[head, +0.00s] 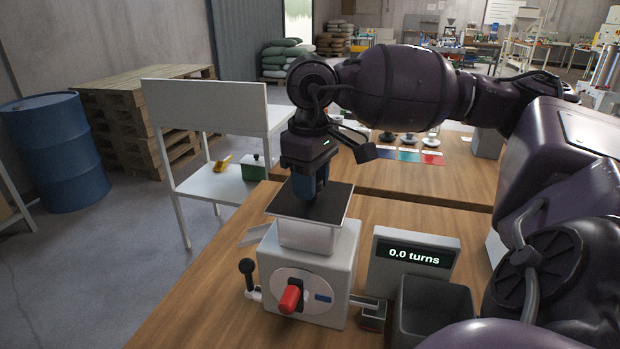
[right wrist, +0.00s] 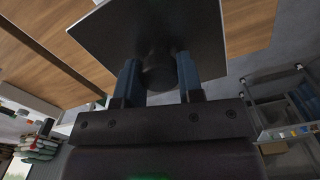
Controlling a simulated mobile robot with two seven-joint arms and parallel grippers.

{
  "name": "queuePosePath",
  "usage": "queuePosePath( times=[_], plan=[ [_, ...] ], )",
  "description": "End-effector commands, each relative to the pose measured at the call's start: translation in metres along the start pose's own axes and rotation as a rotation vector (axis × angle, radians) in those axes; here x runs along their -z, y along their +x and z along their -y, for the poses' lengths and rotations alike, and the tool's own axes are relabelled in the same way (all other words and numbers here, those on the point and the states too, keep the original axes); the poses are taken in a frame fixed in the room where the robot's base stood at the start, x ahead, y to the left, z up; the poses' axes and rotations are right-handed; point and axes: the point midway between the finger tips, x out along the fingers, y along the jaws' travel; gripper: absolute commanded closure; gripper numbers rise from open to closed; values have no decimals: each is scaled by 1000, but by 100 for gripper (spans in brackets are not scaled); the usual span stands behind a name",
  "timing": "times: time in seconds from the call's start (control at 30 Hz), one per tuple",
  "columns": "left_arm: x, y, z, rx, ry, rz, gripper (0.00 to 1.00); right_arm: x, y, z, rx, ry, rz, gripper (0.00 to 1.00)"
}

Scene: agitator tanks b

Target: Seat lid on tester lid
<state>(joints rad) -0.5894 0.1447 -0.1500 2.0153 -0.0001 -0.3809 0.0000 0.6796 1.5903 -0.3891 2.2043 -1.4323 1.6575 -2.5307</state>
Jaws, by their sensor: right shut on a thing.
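The lid (head: 335,203) is a dark square plate with a pale edge and a round dark knob (right wrist: 158,72). My right gripper (head: 309,192) points down and is shut on this knob, with a blue finger on each side in the right wrist view (right wrist: 158,78). The lid is over the pale square top (head: 308,238) of the tester (head: 340,258), a light grey box with a red handle (head: 290,297). The lid looks about level. I cannot tell whether it touches the top or hovers just above. My left gripper is not in view.
A display reading "0.0 turns" (head: 414,253) and an open grey bin (head: 434,303) stand right of the tester. A black-knobbed lever (head: 247,268) is at its left. Behind are a white stand (head: 205,105) and a second table with coloured cards (head: 409,156).

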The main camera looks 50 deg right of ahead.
Motion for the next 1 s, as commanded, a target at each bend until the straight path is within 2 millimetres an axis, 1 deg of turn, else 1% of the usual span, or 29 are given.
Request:
queuePosePath(
  times=[0.03, 0.07, 0.23, 0.6, 0.7, 0.83, 0.9, 1.0],
  plan=[
    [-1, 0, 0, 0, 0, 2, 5, 0, 2, 0, 0, 0, 1, 89],
    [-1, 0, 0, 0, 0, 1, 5, 0, 1, 0, 0, 0, 0, 62],
    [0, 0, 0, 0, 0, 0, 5, 0, 0, 0, 0, 0, 0, 36],
    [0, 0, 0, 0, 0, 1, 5, 0, 1, 0, 0, 0, 0, 36],
    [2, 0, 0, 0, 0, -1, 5, 0, 1, 0, 0, 0, 0, 36],
    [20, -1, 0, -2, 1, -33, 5, 1, -23, 0, -2, 0, -5, 36],
    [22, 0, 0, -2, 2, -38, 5, 1, -38, 0, -2, 0, -6, 36],
    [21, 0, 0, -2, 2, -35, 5, 0, -57, 0, -1, 0, -6, 36]
  ],
)
